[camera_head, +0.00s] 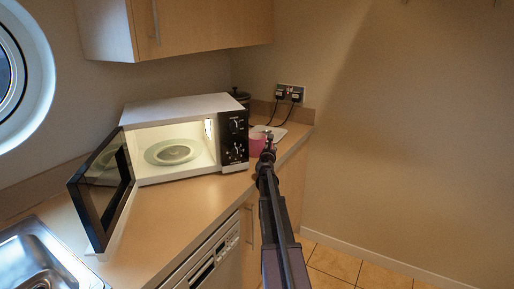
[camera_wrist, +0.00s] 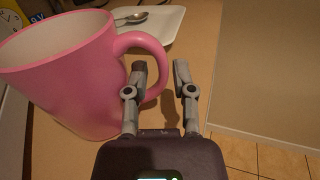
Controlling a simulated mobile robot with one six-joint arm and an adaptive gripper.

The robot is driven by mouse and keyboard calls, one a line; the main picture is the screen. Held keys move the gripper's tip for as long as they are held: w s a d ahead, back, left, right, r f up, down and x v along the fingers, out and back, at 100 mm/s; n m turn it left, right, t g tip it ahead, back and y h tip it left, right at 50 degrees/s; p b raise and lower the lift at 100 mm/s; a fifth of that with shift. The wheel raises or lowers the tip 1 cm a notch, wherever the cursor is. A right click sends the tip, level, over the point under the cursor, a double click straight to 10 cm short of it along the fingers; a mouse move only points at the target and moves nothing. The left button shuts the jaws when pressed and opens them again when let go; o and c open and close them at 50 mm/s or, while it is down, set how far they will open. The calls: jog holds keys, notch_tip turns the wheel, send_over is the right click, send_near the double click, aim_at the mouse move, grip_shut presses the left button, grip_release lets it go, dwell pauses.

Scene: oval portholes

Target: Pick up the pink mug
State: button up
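The pink mug (camera_wrist: 70,75) stands upright on the counter and fills the left of the wrist view, its handle turned to the right. In the head view the mug (camera_head: 256,143) shows just right of the microwave, partly hidden by my arm. My gripper (camera_wrist: 160,72) is open, its two fingers apart. The left finger overlaps the mug's handle in the picture and the right finger is over bare counter right of the handle. I cannot tell whether the left finger touches the handle or passes inside its loop. In the head view my gripper (camera_head: 268,138) is small and dark.
A white microwave (camera_head: 180,105) with its door (camera_head: 105,185) hanging open stands left of the mug. A white tray (camera_wrist: 165,22) with a spoon (camera_wrist: 132,18) lies behind it. The sink (camera_head: 45,258) is at front left.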

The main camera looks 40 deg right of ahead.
jog(key=shift+w+d, duration=0.15)
dwell(0.4)
grip_shut()
jog(key=shift+r+p, duration=0.25)
jog(key=shift+p, duration=0.05)
dwell(0.4)
jog(key=shift+r+p, duration=4.45)
jog(key=shift+r, duration=0.25)
